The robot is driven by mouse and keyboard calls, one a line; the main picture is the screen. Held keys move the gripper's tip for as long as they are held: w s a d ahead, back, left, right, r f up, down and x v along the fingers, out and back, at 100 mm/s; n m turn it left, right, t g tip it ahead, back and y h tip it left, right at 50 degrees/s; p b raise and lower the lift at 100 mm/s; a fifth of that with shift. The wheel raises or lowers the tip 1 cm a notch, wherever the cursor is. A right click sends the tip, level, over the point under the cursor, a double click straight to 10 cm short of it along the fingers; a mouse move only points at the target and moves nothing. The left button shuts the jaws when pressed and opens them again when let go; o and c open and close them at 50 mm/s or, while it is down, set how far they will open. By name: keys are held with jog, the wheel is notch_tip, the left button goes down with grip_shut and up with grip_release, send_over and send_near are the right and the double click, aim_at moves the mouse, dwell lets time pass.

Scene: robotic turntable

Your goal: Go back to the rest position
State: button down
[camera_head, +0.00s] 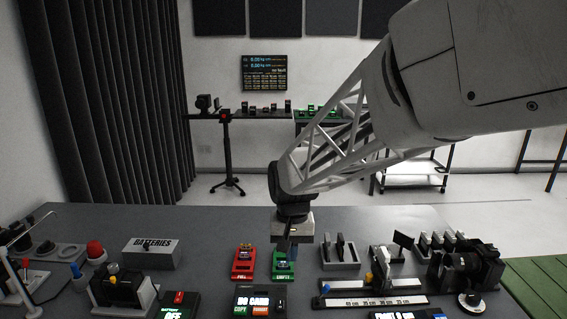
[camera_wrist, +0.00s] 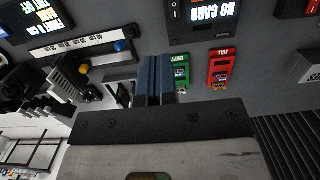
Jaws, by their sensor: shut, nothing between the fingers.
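My gripper (camera_head: 289,246) points down over the grey table (camera_head: 215,222), in front of my arm, close to the green card holder. Its blue-grey fingers (camera_wrist: 155,76) are together and hold nothing in the wrist view. The green holder (camera_head: 284,263) has a small card-like piece in it, and it also shows in the wrist view (camera_wrist: 181,68), right beside the fingers. I cannot tell the height of the fingertips above the table. The red holder (camera_head: 243,262) stands just left of it, and shows in the wrist view (camera_wrist: 220,66) farther right.
A reader box showing "NO CARD" (camera_head: 259,301) stands in front of the holders. Grey slotted holders (camera_head: 340,252), a slider rail (camera_head: 375,301) and a camera (camera_head: 465,268) are to the right. The space above the table's left half looks free.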

jog(key=s+d+r+t, duration=0.1)
jog(key=s+d+r, duration=0.1)
jog(key=s+d, duration=0.6)
jog(key=s+d+r+t, duration=0.2)
jog(key=s+d, duration=0.6)
jog(key=s, duration=0.7)
jog(key=shift+s+d+r, duration=0.25)
jog(key=shift+d+r, duration=0.15)
jog(key=shift+r, duration=0.05)
